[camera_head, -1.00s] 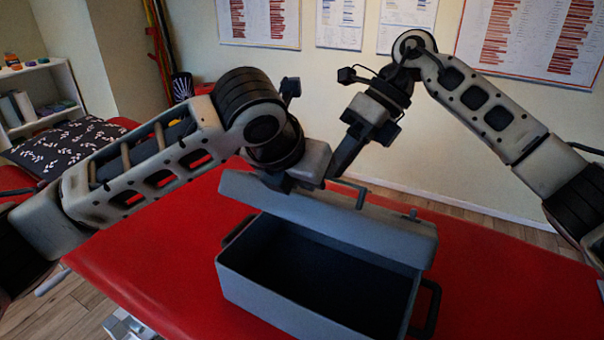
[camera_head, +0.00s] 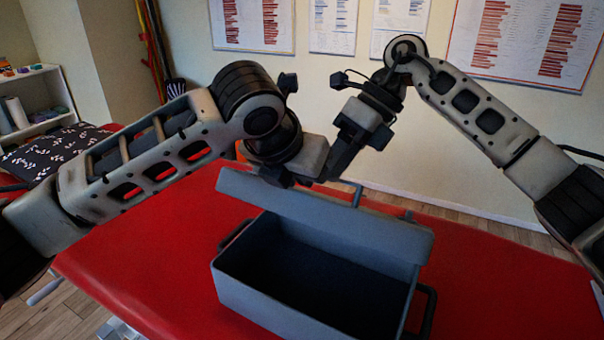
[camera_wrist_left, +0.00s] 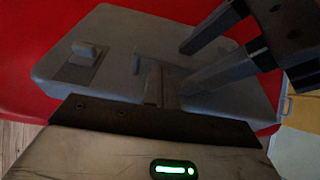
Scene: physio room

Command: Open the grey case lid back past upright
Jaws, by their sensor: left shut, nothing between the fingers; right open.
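The grey case (camera_head: 290,305) sits on the red table, its dark interior visible. Its lid (camera_head: 340,222) is raised along the far side; its exact angle is hard to tell. In the left wrist view the lid's outer face (camera_wrist_left: 95,40) shows a latch-like block. My left gripper (camera_head: 278,178) is at the lid's upper left edge, shut with nothing held; its tip (camera_wrist_left: 165,88) shows against the lid in its wrist view. Contact is unclear. My right gripper (camera_head: 335,165) is open just behind the lid; its two separated fingers also show in the left wrist view (camera_wrist_left: 215,55).
The red table (camera_head: 500,290) is clear to the right of the case. A black side handle (camera_head: 428,310) sticks out at the case's right end. A patterned pillow (camera_head: 50,150) and a white shelf (camera_head: 38,100) are at far left. Posters hang on the wall behind.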

